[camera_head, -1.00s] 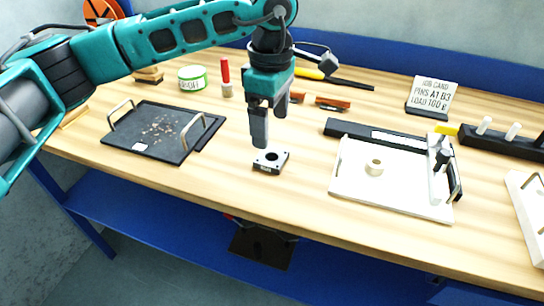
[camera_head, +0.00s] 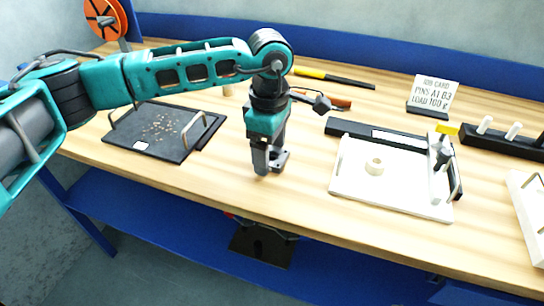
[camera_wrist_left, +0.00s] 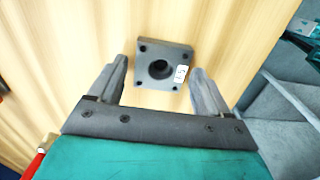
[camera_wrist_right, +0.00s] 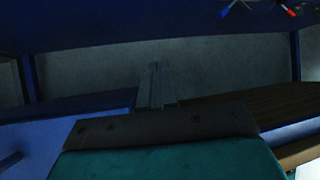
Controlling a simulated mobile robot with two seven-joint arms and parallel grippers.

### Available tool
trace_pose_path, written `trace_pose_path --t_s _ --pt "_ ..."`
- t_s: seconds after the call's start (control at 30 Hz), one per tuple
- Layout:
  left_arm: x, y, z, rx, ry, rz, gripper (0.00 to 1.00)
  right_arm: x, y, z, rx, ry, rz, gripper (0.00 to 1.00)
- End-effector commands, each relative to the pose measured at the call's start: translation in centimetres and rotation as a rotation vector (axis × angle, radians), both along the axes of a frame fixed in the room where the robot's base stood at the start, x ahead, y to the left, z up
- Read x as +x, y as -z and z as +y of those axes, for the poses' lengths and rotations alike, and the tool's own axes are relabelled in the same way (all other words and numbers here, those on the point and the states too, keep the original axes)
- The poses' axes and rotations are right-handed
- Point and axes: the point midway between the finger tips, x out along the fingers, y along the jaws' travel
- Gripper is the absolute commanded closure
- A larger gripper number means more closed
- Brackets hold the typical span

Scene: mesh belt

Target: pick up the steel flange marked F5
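The steel flange (camera_wrist_left: 150,57) is a grey square plate with a round central bore, corner holes and a small white label whose marking I cannot read. It lies on the wooden bench. In the head view the flange (camera_head: 281,158) is partly hidden by my left gripper (camera_head: 266,170). In the left wrist view my left gripper (camera_wrist_left: 158,66) is open, its fingers on either side of the flange with gaps showing; I cannot tell whether the tips are level with it. My right gripper (camera_wrist_right: 156,68) has its fingers together, empty, away from the bench top.
A dark tray (camera_head: 185,110) with small bits lies to the left. A job card (camera_head: 433,92) and a black peg rack (camera_head: 500,143) stand farther right. Bench around the flange is clear.

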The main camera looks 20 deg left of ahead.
Motion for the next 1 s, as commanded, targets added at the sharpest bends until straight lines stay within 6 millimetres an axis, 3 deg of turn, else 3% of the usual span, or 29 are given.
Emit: trace_pose_path --t_s 0.07,0.63,1.0 --pt "0.0 -0.03 -0.02 0.0 0.0 0.0 0.3 -0.02 0.03 -0.03 0.0 0.0 0.001 1.0" --pt "0.01 -0.05 -0.02 0.0 0.0 0.0 0.84 -0.13 0.13 -0.06 -0.001 0.001 0.005 1.0" --pt "0.07 -0.7 -0.03 0.0 0.0 -0.003 0.84 -0.2 0.15 -0.05 -0.001 0.002 0.007 1.0"
